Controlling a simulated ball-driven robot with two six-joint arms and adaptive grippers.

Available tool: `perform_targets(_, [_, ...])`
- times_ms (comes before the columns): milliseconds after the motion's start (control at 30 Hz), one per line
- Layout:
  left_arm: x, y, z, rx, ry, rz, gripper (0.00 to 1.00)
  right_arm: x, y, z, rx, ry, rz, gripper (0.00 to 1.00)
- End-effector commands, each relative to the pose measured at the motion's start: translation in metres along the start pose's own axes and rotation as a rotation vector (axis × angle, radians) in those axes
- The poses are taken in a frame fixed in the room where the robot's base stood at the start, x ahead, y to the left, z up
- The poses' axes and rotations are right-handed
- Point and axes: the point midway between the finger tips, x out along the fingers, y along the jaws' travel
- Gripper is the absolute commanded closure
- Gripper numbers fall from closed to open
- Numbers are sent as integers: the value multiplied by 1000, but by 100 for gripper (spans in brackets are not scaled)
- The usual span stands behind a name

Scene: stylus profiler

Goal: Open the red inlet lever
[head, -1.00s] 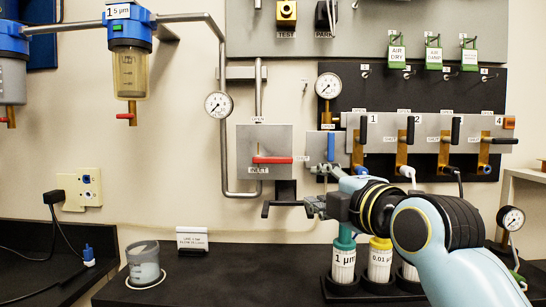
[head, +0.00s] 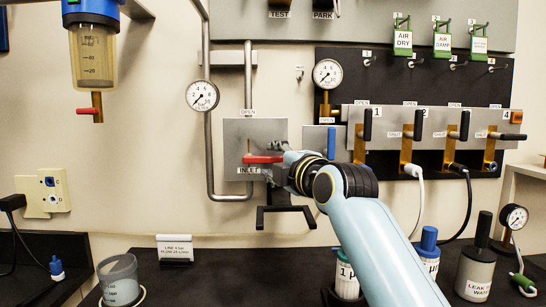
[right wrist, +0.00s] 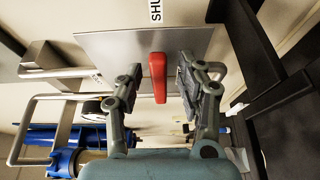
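The red inlet lever (head: 262,159) lies horizontal on its grey plate (head: 240,131), above the INLET label and below the OPEN label. My right gripper (head: 277,160) reaches the plate from the right, at the lever's free end. In the right wrist view the red lever (right wrist: 158,78) stands between the two spread fingers of my right gripper (right wrist: 160,85). A gap shows on each side, so the fingers do not visibly touch it. The gripper partly hides the lever's right end in the head view. My left gripper is not in view.
A blue lever (head: 331,142) stands just right of the inlet plate. A black bracket (head: 286,214) sticks out below it. A grey pipe (head: 208,150) and a gauge (head: 202,96) are to the left. Bottles and a black bench (head: 220,280) lie below.

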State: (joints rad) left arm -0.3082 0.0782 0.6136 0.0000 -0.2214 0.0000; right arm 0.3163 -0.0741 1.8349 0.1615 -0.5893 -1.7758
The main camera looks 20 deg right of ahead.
Motion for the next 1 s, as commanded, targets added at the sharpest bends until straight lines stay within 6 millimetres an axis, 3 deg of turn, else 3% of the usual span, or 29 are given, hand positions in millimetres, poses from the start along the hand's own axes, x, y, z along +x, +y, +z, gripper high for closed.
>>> perform_targets(167, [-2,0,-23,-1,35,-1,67,11,0,0,0,0,-1,62])
perform_targets(400, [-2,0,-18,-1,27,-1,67,12,0,0,0,0,0,62])
perform_targets(700, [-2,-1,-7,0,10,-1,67,12,0,0,0,0,0,99])
perform_targets(1000, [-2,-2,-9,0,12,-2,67,12,0,0,0,0,0,100])
